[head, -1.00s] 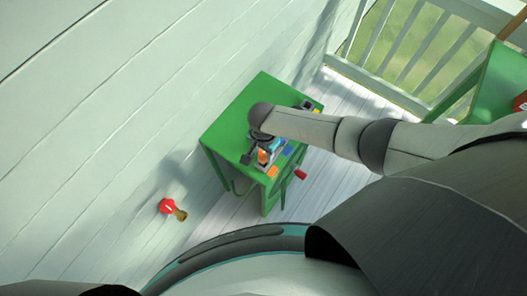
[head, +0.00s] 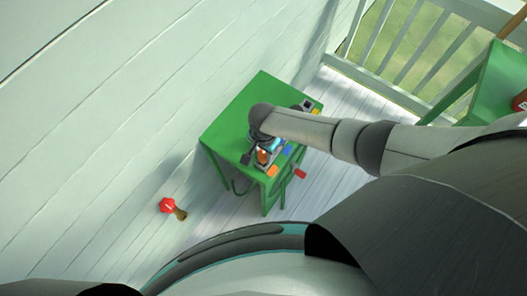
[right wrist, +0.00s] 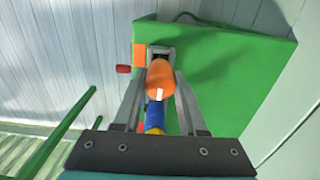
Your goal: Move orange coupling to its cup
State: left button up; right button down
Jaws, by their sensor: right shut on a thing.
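The orange coupling (right wrist: 160,78) shows in the right wrist view, between the two grey fingers of my right gripper (right wrist: 161,88), which is shut on it. In the head view the coupling (head: 263,157) is a small orange spot under my right gripper (head: 258,153), at the front part of the green table. A grey, dark-edged holder (right wrist: 160,50) stands just beyond the coupling in the wrist view. Whether the coupling is inside it or above it, I cannot tell. An orange square (right wrist: 139,54) lies beside the holder. My left gripper is not in view.
The green table (head: 235,120) stands near the pale wall. Blue and yellow pieces (right wrist: 154,118) lie below the coupling in the wrist view.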

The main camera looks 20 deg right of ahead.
aim_at(263, 153)
jog(key=shift+f+b, duration=0.95)
jog(key=shift+f, duration=0.35)
jog(key=shift+c, duration=1.9)
grip_release()
notch_tip(263, 153, up, 15)
jog(key=p, duration=0.5)
jog(key=shift+r, duration=0.1)
